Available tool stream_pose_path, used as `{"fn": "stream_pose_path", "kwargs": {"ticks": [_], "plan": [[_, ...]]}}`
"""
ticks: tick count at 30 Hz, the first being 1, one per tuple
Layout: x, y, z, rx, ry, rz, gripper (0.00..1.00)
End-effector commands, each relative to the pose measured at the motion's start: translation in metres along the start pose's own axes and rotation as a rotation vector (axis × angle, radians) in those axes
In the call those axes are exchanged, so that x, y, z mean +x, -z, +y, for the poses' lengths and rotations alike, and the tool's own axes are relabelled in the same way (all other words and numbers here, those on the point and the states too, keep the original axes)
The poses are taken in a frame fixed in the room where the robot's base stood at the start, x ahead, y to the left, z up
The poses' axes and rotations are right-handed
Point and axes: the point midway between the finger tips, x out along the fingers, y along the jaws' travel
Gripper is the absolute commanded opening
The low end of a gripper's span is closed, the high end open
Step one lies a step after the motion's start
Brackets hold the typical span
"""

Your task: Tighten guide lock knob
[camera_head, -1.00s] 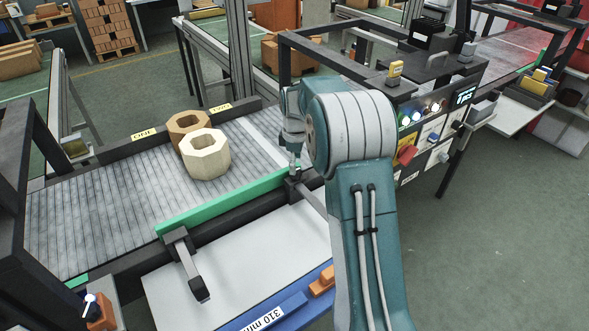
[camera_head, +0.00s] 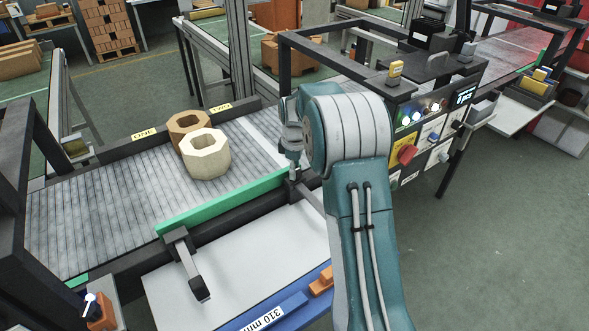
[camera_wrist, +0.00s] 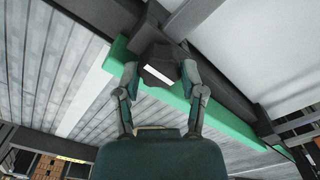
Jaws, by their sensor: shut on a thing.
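The guide lock knob (camera_wrist: 158,68) is black with a white stripe in the wrist view. It sits at the green guide rail (camera_head: 222,204), near the rail's right end in the head view. My gripper (camera_wrist: 161,76) has a finger on each side of the knob and is shut on it. In the head view my gripper (camera_head: 293,160) points down at the rail's end, and it and my arm mostly hide the knob. A second black clamp bracket (camera_head: 188,262) holds the rail further left.
Two hollow octagonal blocks, a brown one (camera_head: 181,126) and a cream one (camera_head: 206,160), stand on the slatted conveyor (camera_head: 95,208). A control panel (camera_head: 430,135) with buttons is right of my arm. A blue strip marked 310 mm (camera_head: 272,312) lies in front.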

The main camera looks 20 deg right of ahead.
Motion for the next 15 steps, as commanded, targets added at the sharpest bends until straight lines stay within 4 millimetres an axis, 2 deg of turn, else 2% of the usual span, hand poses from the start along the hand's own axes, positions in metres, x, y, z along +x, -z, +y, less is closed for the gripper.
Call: {"fn": "stream_pose_path", "kwargs": {"ticks": [8,15], "plan": [[0.0032,-0.0027,0.0000,0.093,0.005,-0.005,0.05],[0.0039,-0.0034,-0.0002,0.281,0.006,-0.007,0.05]]}}
